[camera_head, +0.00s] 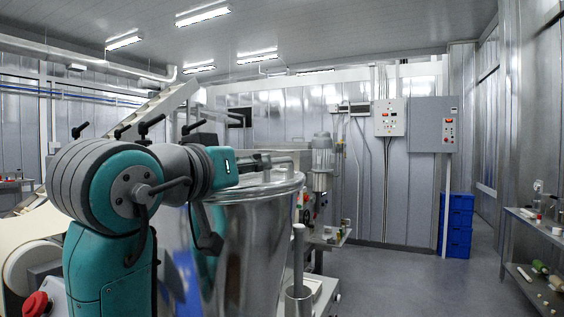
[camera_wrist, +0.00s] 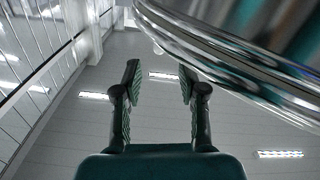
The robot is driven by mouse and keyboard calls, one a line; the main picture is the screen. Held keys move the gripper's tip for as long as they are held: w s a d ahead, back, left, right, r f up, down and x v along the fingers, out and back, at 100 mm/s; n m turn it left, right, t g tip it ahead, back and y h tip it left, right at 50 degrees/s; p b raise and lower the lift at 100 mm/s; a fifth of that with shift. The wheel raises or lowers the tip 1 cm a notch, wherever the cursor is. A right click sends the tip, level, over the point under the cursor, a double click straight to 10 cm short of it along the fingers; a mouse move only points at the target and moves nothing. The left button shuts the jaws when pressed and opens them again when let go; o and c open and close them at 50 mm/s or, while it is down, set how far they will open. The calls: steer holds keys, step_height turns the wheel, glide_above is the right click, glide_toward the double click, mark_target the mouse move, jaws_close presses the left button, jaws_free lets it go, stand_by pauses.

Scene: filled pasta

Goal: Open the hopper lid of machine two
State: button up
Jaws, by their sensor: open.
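The large steel hopper (camera_head: 245,235) stands in front of me, right of my arm, in the head view. Its rounded rim (camera_head: 285,186) shows at the top; I cannot clearly tell the lid from the rim. My gripper (camera_head: 262,162) is just above the rim, partly hidden by my wrist. In the wrist view my gripper (camera_wrist: 158,80) is open, with both fingers apart and nothing between them. A shiny curved metal edge (camera_wrist: 235,60) passes beyond and right of the fingers; I see no contact.
A steel post (camera_head: 298,255) stands right of the hopper. Blue crates (camera_head: 456,225) are stacked by the back wall, below a grey control cabinet (camera_head: 432,125). A shelf (camera_head: 535,240) with small items lines the right side. The floor (camera_head: 400,275) between is clear.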

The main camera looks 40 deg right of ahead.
mark_target(277, 162)
steer(key=x, duration=1)
steer(key=shift+w+d, duration=0.1)
steer(key=shift+d, duration=0.2)
jaws_close()
